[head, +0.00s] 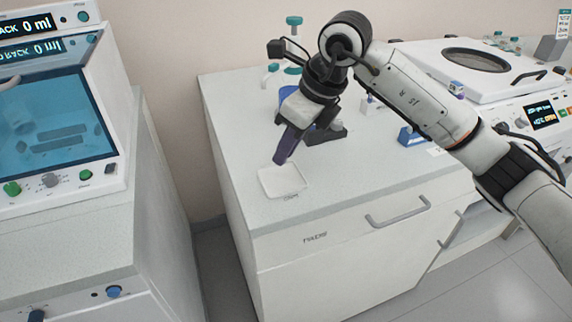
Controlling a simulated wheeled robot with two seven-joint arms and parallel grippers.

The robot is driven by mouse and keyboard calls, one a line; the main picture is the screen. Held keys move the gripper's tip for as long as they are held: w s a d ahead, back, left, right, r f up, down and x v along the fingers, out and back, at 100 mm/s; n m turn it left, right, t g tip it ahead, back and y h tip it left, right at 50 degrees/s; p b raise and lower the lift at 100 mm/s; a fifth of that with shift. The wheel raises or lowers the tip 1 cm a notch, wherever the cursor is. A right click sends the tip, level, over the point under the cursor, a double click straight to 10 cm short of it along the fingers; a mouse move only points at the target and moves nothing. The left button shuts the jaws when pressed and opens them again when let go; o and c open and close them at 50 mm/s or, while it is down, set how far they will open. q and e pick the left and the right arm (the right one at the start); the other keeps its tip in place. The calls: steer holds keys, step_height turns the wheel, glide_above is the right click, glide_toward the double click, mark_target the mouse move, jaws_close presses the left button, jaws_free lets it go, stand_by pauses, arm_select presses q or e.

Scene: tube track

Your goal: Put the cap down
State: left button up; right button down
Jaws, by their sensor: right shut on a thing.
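My right gripper (283,157) points down over the front left part of the white counter, just above a small white square tray (268,184). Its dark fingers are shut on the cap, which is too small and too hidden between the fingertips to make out. The tray looks empty, and a small label is on the counter in front of it. I cannot tell whether the fingertips touch the tray or hover over it. My left gripper is not in view.
The white counter (350,185) is clear right of the tray. Behind my gripper stand a teal-topped stand (293,22) and a dark blue device partly hidden by my arm. A centrifuge-like machine (475,60) is at right. A blue-windowed machine (55,125) stands left, across a gap.

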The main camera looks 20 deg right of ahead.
step_height(320, 180, down, 4)
steer(key=shift+r, duration=0.1)
steer(key=shift+f, duration=0.25)
steer(key=c, duration=1.7)
jaws_free()
steer(key=shift+c, duration=0.2)
steer(key=shift+r, duration=0.15)
steer(key=v, duration=1.2)
